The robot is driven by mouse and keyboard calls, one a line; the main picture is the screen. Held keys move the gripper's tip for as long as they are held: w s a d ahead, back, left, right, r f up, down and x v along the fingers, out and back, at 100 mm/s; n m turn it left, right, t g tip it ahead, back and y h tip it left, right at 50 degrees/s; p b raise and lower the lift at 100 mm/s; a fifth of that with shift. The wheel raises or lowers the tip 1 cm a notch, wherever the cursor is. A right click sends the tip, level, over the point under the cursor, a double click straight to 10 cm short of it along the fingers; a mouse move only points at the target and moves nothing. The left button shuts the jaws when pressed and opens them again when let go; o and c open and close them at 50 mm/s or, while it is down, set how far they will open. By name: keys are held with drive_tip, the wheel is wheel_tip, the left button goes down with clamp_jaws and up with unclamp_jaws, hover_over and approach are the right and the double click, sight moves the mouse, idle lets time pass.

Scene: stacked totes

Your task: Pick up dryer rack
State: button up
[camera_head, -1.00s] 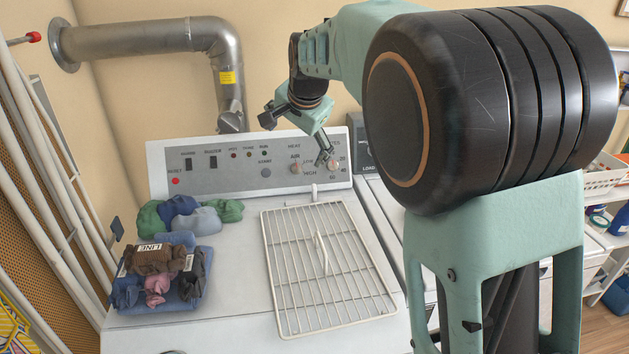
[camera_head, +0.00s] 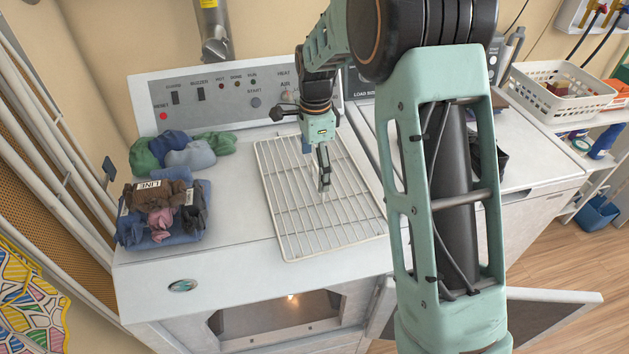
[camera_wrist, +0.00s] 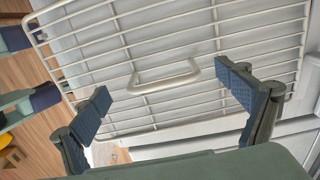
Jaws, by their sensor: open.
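The dryer rack (camera_head: 284,218) is a white wire grid lying flat on top of the white dryer (camera_head: 225,225). My gripper (camera_head: 324,182) is over the middle of the rack in the head view, pointing down and covering the rack's handle there. In the wrist view the rack (camera_wrist: 115,45) fills the upper middle, and its raised handle (camera_wrist: 165,78) shows between the two blue-padded fingers of my gripper (camera_wrist: 168,98). The fingers are spread wide and hold nothing. The handle lies a little beyond the fingertips, apart from both pads.
A blue basket (camera_head: 165,236) of folded clothes and several rolled cloths (camera_head: 185,152) sit left of the rack. The control panel (camera_head: 215,97) stands behind it. A white basket (camera_head: 560,95) is at the right. An open door (camera_head: 545,296) is at the lower right.

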sight(315, 175)
drive_tip(key=f, duration=0.3)
drive_tip(key=f+p, duration=0.1)
drive_tip(key=f, duration=0.1)
drive_tip(key=shift+w+d, duration=0.2)
drive_tip(key=shift+d, duration=0.15)
drive_tip(key=shift+c, duration=0.7)
drive_tip(key=c, duration=1.5)
drive_tip(key=shift+r, duration=0.15)
